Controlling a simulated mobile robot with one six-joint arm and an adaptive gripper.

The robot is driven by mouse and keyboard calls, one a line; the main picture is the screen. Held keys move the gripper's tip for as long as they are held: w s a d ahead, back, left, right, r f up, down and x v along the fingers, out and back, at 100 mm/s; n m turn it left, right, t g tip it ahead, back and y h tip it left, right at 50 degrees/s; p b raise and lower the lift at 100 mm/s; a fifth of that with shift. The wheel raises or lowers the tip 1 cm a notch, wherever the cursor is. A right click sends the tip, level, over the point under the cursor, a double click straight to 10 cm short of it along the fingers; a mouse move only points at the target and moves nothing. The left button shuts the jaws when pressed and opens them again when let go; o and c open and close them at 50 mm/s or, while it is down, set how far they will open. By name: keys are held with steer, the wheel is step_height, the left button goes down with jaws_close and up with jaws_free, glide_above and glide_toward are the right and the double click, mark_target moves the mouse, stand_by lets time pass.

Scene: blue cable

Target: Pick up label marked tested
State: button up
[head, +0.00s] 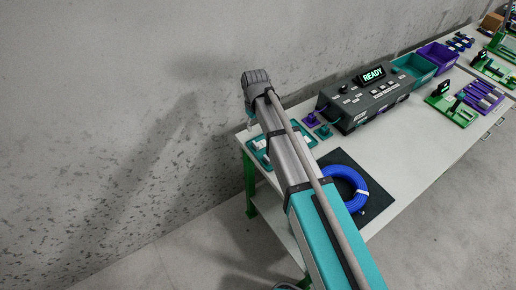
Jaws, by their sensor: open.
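No label with readable "tested" marking shows in the head view. A teal tray (259,157) with small pale pieces lies at the near left end of the table, partly hidden behind my arm. I cannot tell whether those pieces are labels. My arm crosses the middle of the view up to a dark joint near the wall. My gripper is not in view.
A coiled blue cable (349,200) lies on a black mat (378,188), partly behind my arm. A dark test box (367,102) with a READY display stands behind it. Teal (416,68) and purple (438,55) bins and green fixtures (452,109) stand farther right. The table (407,148) is bare between.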

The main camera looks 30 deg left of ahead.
steer(key=b, duration=0.5)
glide_above(256, 144)
steer(key=shift+f, duration=2.75)
steer(key=shift+f+b, duration=2.5)
steer(key=shift+f, duration=0.1)
jaws_close()
